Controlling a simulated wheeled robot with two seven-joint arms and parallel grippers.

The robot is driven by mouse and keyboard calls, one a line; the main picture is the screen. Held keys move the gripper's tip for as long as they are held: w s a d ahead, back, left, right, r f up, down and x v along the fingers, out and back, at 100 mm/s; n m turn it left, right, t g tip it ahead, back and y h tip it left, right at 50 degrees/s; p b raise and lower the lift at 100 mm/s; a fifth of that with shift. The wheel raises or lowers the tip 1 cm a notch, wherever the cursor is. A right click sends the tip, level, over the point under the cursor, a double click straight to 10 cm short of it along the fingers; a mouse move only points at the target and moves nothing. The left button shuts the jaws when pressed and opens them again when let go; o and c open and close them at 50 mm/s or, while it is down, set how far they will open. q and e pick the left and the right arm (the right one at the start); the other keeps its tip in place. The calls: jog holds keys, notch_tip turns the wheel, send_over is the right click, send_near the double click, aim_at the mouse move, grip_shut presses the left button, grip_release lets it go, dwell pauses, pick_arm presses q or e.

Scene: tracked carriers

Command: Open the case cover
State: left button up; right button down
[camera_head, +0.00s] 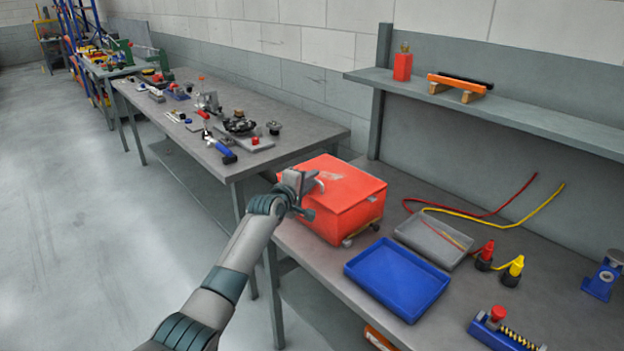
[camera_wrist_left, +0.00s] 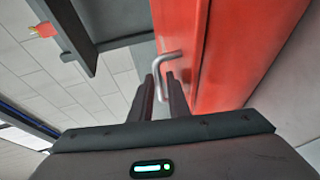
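The red case (camera_head: 345,200) stands on the near workbench in the head view, and its cover is down. The red case also fills the upper right of the left wrist view (camera_wrist_left: 240,50). A bent grey metal handle (camera_wrist_left: 168,58) sticks out from its red face. My left gripper (camera_head: 305,186) is at the upper left side of the case in the head view. In the left wrist view its two dark fingers (camera_wrist_left: 161,76) stand on either side of the handle, with a small gap showing, so it looks open. My right gripper is in neither view.
A blue tray (camera_head: 398,278) and a grey tray (camera_head: 436,238) lie right of the case. Red and yellow cables (camera_head: 490,214) lie behind them. A shelf (camera_head: 500,108) overhangs the bench's back. Another bench (camera_head: 215,100) with several tools stands at left.

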pick_arm(q)
jog(key=shift+w+d, duration=0.1)
jog(key=shift+w, duration=0.3)
grip_shut()
jog(key=shift+f, duration=0.1)
dwell(1.3)
